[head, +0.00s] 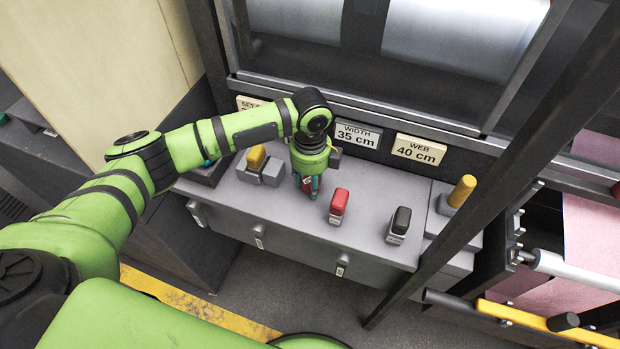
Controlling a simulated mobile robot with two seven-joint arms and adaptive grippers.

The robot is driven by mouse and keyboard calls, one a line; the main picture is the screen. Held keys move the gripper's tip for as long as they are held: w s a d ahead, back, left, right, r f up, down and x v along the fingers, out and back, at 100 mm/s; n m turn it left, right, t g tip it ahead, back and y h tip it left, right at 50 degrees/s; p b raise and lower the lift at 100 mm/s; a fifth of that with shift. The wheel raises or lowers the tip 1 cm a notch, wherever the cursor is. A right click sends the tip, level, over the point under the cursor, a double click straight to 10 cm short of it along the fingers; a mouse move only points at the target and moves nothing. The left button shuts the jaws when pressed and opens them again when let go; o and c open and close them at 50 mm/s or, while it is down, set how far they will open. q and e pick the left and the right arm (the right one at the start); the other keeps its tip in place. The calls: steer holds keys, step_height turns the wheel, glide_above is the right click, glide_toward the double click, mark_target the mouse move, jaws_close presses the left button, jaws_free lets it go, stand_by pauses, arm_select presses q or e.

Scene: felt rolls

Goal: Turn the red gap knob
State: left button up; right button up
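A red knob (340,201) stands upright on the grey console top (365,210), with a small label plate at its front. My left gripper (309,189) points down just to the left of this knob, apart from it in the picture. Its teal fingers are close together, with a small dark red patch between them. I cannot tell whether that patch is a held part or the gripper itself. The gap's width between the fingers is not clear. My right gripper is not in view.
A black knob (400,221) stands right of the red one, and a yellow handle (463,190) farther right. A yellow-topped block (257,157) is at the left. Signs read WIDTH 35 cm (358,135) and WEB 40 cm (418,150). A dark post (480,190) crosses the right side.

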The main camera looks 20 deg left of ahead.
arm_select(q)
steer(key=shift+a, duration=0.1)
steer(key=shift+r+n+p, duration=0.2)
steer(key=shift+n+p, duration=0.2)
steer(key=shift+p, duration=0.35)
steer(key=n+p, duration=0.7)
steer(key=p, duration=0.1)
steer(key=shift+a+n, duration=0.1)
steer(key=shift+n, duration=0.2)
steer(key=n+p, duration=0.2)
steer(key=shift+f+n, duration=0.1)
steer(key=shift+n, duration=0.3)
steer(key=shift+f+n+p, duration=0.1)
steer(key=shift+n+p, duration=0.6)
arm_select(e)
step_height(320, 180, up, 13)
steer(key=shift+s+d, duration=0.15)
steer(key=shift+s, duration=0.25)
arm_select(q)
steer(key=shift+s, duration=0.1)
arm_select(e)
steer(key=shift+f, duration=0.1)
arm_select(q)
steer(key=o, duration=1.1)
steer(key=shift+a, duration=0.1)
steer(key=shift+o, duration=0.2)
